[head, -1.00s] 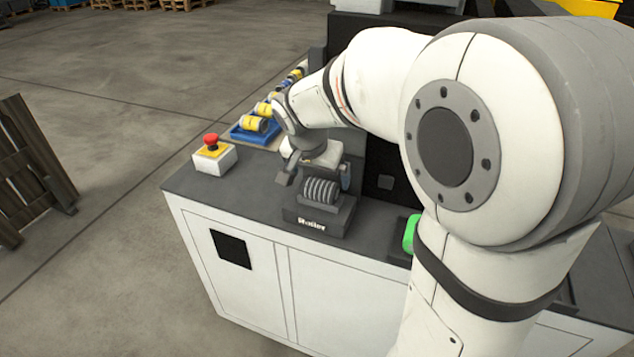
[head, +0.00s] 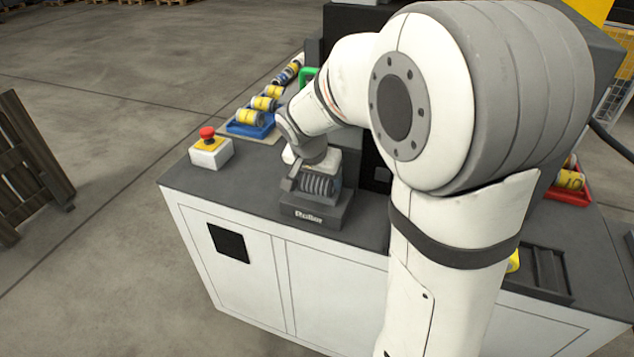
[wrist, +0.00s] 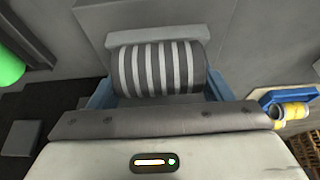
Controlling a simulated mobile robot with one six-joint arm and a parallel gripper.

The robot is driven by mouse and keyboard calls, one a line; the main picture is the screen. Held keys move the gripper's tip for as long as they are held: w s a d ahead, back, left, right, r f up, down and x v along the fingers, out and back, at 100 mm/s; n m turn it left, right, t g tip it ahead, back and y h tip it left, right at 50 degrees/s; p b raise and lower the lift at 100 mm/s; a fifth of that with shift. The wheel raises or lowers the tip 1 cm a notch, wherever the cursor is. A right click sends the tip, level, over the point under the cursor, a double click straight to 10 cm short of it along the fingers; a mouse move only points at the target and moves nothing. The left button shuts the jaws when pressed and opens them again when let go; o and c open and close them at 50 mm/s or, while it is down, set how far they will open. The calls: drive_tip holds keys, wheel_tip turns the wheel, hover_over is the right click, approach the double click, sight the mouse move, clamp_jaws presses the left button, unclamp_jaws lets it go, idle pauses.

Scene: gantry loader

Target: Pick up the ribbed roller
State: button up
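The ribbed roller (head: 318,185), grey with dark and light bands, lies in a dark holder (head: 318,218) labelled "Roller" on the machine's top. In the wrist view the ribbed roller (wrist: 160,69) lies crosswise ahead of my gripper (wrist: 160,88). The blue fingers stand apart, one near each end of the roller. They look open, and I cannot tell whether they touch it. In the head view my gripper (head: 305,180) is low over the holder, and my wrist partly hides the roller.
A red emergency button (head: 207,133) on a box stands at the left. A red tray (head: 570,194) with yellow parts sits at the right. The dark top left of the holder is clear.

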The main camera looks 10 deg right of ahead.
drive_tip(key=c, duration=0.5)
